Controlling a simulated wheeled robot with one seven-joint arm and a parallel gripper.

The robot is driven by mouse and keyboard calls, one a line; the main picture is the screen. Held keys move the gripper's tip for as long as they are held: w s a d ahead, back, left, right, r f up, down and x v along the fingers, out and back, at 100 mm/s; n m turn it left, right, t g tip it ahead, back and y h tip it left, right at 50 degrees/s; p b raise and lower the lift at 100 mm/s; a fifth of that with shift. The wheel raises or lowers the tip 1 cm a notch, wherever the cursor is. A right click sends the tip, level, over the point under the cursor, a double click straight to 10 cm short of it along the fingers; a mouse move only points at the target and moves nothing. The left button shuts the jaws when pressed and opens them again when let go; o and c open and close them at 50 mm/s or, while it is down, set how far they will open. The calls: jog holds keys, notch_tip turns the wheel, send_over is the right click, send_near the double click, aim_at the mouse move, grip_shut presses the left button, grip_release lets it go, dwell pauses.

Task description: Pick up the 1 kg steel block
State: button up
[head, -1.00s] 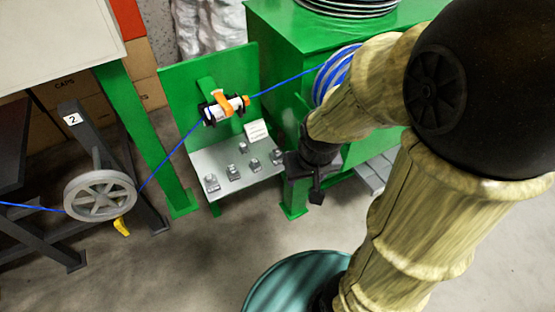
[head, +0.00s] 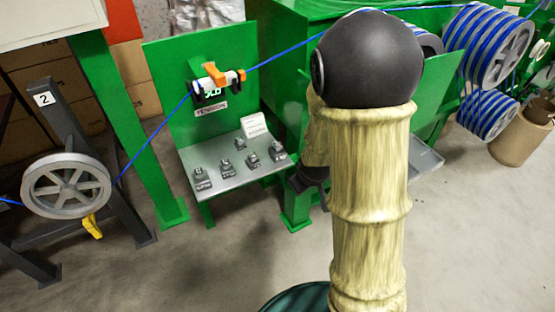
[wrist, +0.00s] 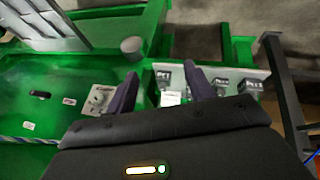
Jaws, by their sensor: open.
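Several small steel blocks with knobs stand on a grey shelf (head: 225,185) of a green stand. In the head view they include a front left block (head: 202,178), a middle block (head: 252,160) and a right block (head: 278,152). Their labels are too small to read, so I cannot tell which is 1 kg. My gripper (wrist: 161,92) is open and apparently empty in the wrist view, with its two dark fingers apart. Blocks also show beyond and right of the fingers, such as one block (wrist: 222,88). In the head view my arm hides most of the gripper, right of the shelf.
A white card (head: 254,126) stands at the shelf's back. Above it a tension device (head: 218,78) carries the blue cable. A grey pulley wheel (head: 66,185) is at left. Blue cable reels (head: 489,45) are at right. The floor before the shelf is clear.

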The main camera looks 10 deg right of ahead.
jog(key=w+d+f+n+t+h, duration=0.3)
jog(key=w+d+f+n+t, duration=0.45)
jog(key=w+n, duration=0.5)
jog(key=a+f+n+t+y, duration=0.2)
jog(key=n+y, duration=0.2)
jog(key=n, duration=0.6)
jog(key=a+f+n+t+y, duration=0.2)
jog(key=a+n+y, duration=0.1)
jog(key=n, duration=0.8)
jog(key=shift+w+a+f+y, duration=0.25)
jog(key=shift+a+y, duration=0.1)
jog(key=shift+y, duration=0.45)
jog(key=shift+w+n, duration=0.1)
jog(key=shift+n, duration=0.15)
